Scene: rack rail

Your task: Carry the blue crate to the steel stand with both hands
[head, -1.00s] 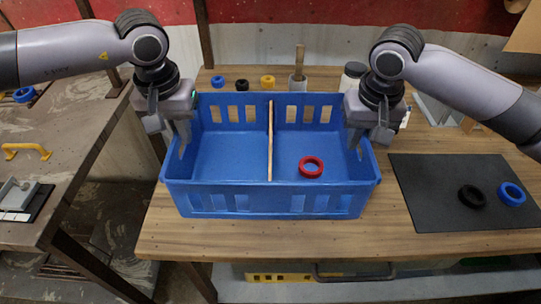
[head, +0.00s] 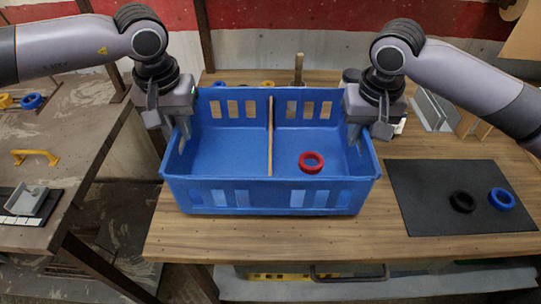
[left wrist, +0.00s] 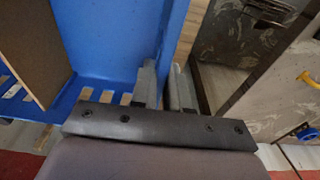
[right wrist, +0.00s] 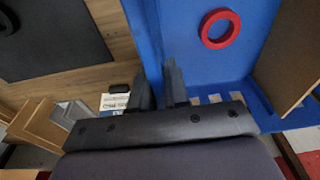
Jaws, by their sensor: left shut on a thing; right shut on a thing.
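The blue crate (head: 270,196) is upright in front of me over the wooden table, with a thin brown divider (head: 270,135) across its middle and a red ring (head: 311,162) in its right compartment. It appears slightly raised, though its underside is hidden. My left gripper (head: 176,138) is shut on the crate's left wall; the left wrist view shows the wall (left wrist: 164,50) between the fingers. My right gripper (head: 358,138) is shut on the right wall, also between fingers in the right wrist view (right wrist: 160,84). I cannot identify the steel stand with certainty.
The wooden table (head: 300,245) carries a dark mat (head: 425,190) with a black ring (head: 462,201) and a blue ring (head: 501,199) at right. A worn-topped bench (head: 85,125) stands at left, with a yellow handle (head: 35,157), across a gap.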

